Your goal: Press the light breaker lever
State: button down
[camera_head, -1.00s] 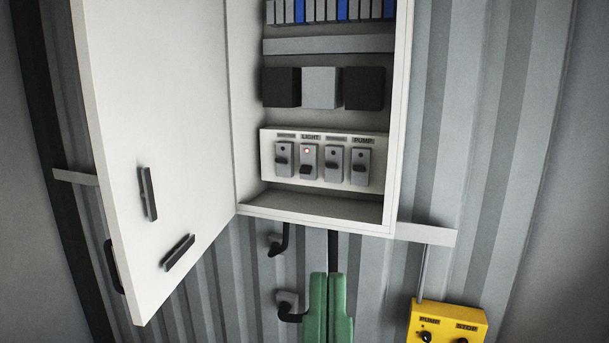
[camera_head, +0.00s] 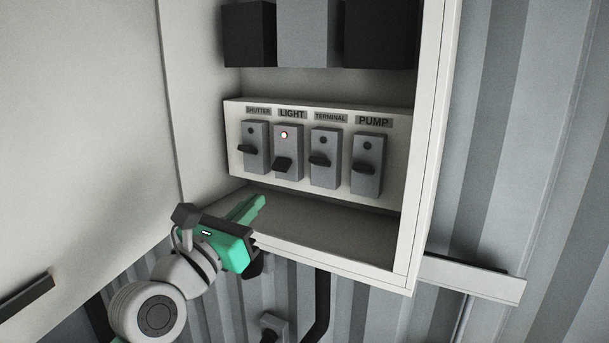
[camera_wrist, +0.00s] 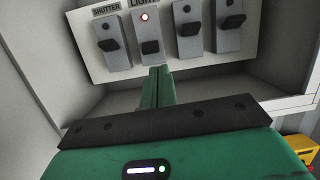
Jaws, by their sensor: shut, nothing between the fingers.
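The light breaker (camera_head: 288,153) is a grey switch under the LIGHT label, second from the left on a pale panel. Its small lamp glows red. Its dark lever (camera_head: 283,164) sits low on the switch, lower than the neighbouring levers. In the wrist view the light lever (camera_wrist: 150,46) is just beyond my fingertips. My green gripper (camera_head: 258,202) is shut and empty, at the lower front of the open cabinet, below and left of the light lever. In the wrist view the closed fingers (camera_wrist: 159,70) point at the light breaker, with a gap that I cannot measure.
The shutter (camera_head: 256,147), terminal (camera_head: 324,158) and pump (camera_head: 367,165) breakers stand close beside it, their lamps dark. The cabinet's bottom rim (camera_head: 330,268) lies below, and its open door (camera_head: 80,120) fills the left. A yellow box (camera_wrist: 300,146) shows at lower right in the wrist view.

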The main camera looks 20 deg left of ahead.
aim_at(282, 165)
jog(key=shift+w+a+f, duration=0.3)
jog(key=shift+a+f, duration=0.45)
jog(key=shift+f, duration=0.1)
jog(key=p+x, duration=0.1)
jog(key=x, duration=0.9)
jog(key=shift+w+f, duration=0.15)
